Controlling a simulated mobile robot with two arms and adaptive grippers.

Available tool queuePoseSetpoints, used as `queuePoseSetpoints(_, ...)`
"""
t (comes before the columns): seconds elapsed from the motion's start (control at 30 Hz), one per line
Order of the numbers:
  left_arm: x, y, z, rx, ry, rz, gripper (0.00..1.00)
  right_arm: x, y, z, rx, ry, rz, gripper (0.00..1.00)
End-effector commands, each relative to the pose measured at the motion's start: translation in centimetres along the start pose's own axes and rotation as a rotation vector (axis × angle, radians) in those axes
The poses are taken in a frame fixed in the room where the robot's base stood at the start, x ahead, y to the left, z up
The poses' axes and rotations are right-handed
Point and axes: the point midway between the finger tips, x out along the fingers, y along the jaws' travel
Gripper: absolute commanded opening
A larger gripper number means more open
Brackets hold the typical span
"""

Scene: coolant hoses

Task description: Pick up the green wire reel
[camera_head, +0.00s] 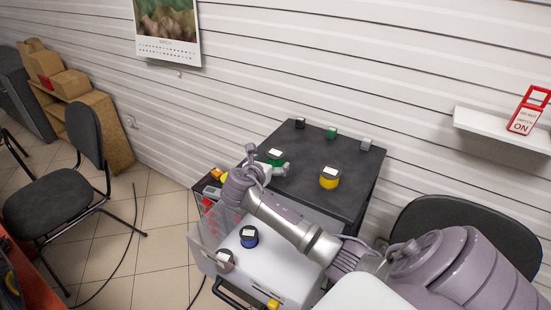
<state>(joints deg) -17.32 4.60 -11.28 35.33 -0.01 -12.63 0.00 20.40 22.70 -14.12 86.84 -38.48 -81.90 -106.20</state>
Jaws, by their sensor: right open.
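The green wire reel (275,158), with a dark top and a white label, stands upright near the left side of the dark cabinet top (305,155). My right gripper (267,161) is open, with its fingers spread on the near side of the reel. One finger is left of the reel and the other is at its lower right. I cannot tell whether they touch it. The gripper hides part of the reel's lower edge. My left gripper is out of view.
A yellow reel (329,178) stands to the right. Small black (300,123), green (331,133) and grey (366,144) blocks line the back edge. The cabinet top's middle is clear.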

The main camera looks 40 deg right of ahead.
Motion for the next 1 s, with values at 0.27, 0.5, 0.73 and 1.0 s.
queuePoseSetpoints(0.27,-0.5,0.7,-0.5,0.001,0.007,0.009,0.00,3.8,0.1,0.1,-0.001,0.000,-0.003,0.95)
queuePoseSetpoints(0.5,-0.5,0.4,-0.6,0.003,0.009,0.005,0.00,4.2,0.1,0.0,-0.001,0.000,-0.001,0.95)
queuePoseSetpoints(0.73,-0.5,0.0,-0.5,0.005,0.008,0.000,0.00,4.2,0.1,0.0,-0.001,0.000,-0.001,0.63)
queuePoseSetpoints(1.0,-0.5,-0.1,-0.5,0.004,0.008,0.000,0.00,4.2,0.2,0.0,0.000,0.000,0.000,0.24)
